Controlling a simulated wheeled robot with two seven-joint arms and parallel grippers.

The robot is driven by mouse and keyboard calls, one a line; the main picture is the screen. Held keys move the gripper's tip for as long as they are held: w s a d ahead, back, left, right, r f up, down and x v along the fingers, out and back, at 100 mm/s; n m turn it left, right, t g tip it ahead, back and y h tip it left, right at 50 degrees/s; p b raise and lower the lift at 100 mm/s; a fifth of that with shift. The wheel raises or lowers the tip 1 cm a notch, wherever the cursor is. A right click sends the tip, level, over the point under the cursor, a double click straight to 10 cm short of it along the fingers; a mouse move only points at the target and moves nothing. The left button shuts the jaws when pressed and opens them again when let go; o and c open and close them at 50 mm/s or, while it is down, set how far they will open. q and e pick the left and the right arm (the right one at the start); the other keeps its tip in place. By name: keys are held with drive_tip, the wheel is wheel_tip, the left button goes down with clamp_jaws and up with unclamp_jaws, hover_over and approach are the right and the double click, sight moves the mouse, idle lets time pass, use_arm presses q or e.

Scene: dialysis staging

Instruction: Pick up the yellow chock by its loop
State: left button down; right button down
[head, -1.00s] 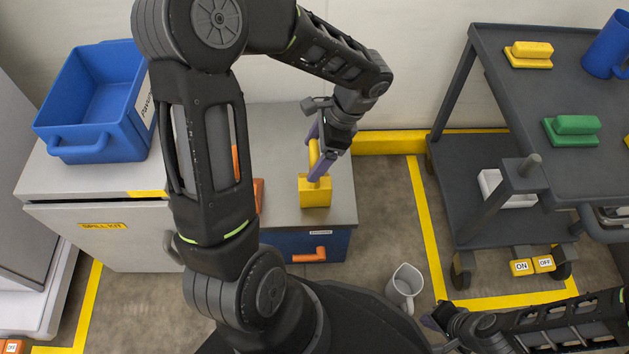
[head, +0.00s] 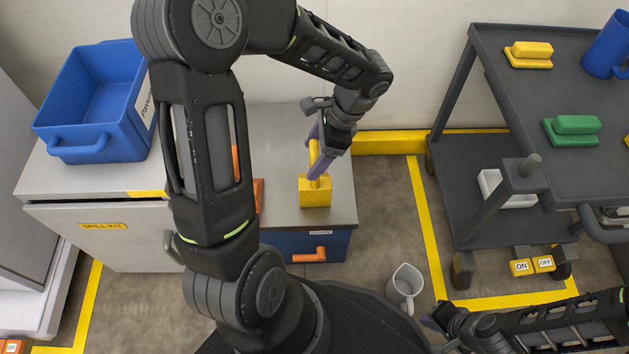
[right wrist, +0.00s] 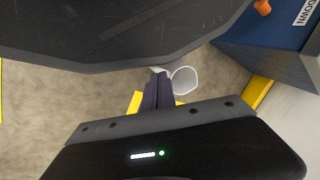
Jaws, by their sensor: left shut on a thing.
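The yellow chock (head: 315,194) sits on the grey top of the low cabinet (head: 285,130), near its front edge, in the head view. Its yellow loop stands up from the block. My left gripper (head: 317,155) reaches down from above with its purple fingers shut on the loop. The fingers hide part of the loop. I cannot see a gap under the block. My right gripper (head: 432,321) is low at the right, far from the chock. In the right wrist view its purple fingers (right wrist: 158,92) lie together with nothing between them.
A blue bin (head: 98,105) stands on the spill kit cabinet at left. An orange item (head: 258,195) is left of the chock, partly behind my arm. A dark cart (head: 520,90) at right holds yellow and green blocks. A white jug (head: 404,287) is on the floor.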

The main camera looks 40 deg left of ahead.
use_arm(q)
drive_tip(key=shift+r, duration=0.1)
